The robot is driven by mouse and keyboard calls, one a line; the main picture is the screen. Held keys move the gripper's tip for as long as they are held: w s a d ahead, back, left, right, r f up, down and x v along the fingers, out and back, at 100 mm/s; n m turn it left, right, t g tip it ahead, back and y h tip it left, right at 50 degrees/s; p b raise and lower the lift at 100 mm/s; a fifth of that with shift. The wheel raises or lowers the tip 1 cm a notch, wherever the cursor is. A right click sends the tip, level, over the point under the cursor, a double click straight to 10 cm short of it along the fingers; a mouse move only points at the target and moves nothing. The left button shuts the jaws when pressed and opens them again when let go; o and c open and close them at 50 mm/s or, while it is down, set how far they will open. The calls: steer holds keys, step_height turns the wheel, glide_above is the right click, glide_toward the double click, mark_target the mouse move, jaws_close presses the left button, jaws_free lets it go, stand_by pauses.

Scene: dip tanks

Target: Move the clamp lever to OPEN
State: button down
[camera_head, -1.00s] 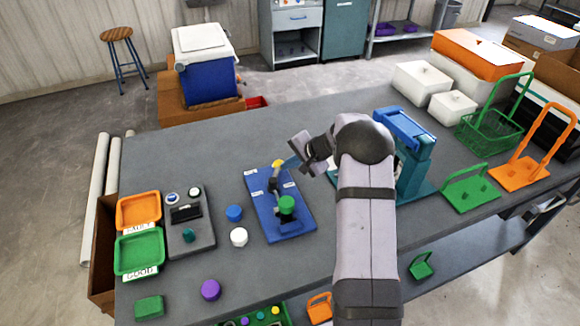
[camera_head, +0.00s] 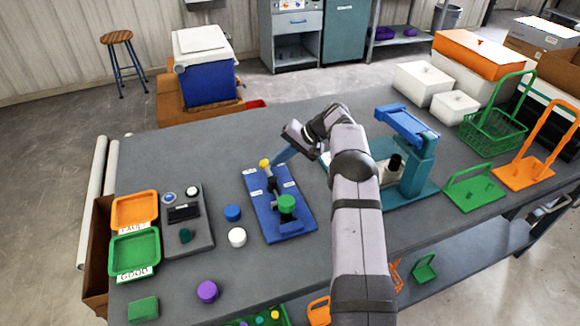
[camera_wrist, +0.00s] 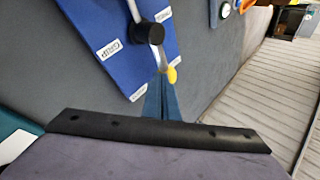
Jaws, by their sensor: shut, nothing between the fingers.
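The clamp lever (camera_head: 269,174) stands on a blue base plate (camera_head: 304,221) with a green cap (camera_head: 287,202) at its near part. The lever's yellow tip (camera_head: 264,162) is over the plate's far edge. In the wrist view the lever runs from a black knob (camera_wrist: 148,32) to its yellow tip (camera_wrist: 172,75). A label reading GRIP (camera_wrist: 110,49) is beside it, and another label (camera_wrist: 139,92), unreadable, is near the tip. My gripper (camera_head: 276,161) is shut and empty, its blue fingers right beside the yellow tip; I cannot tell if they touch.
A blue cap (camera_head: 232,213) and a white cap (camera_head: 237,237) lie left of the plate. A grey control box (camera_head: 200,235) stands farther left. A teal press (camera_head: 415,165) stands to the right, close behind my arm. Bare table lies beyond the plate.

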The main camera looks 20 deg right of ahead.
mark_target(266, 164)
steer(key=shift+w+a+b, duration=0.3)
steer(key=shift+a+b, duration=0.2)
steer(key=shift+a, duration=0.1)
steer(key=shift+w+a+r+b, duration=0.1)
steer(key=shift+a+b, duration=0.2)
steer(key=shift+a, duration=0.3)
steer(key=shift+w+a+r+b, duration=0.1)
steer(key=shift+a+b, duration=0.2)
steer(key=shift+a, duration=0.3)
steer(key=shift+w+a+f, duration=0.15)
steer(key=shift+w+f, duration=0.15)
steer(key=shift+s+r, duration=0.15)
steer(key=shift+s, duration=0.1)
steer(key=b+v, duration=0.2)
steer(key=v, duration=0.5)
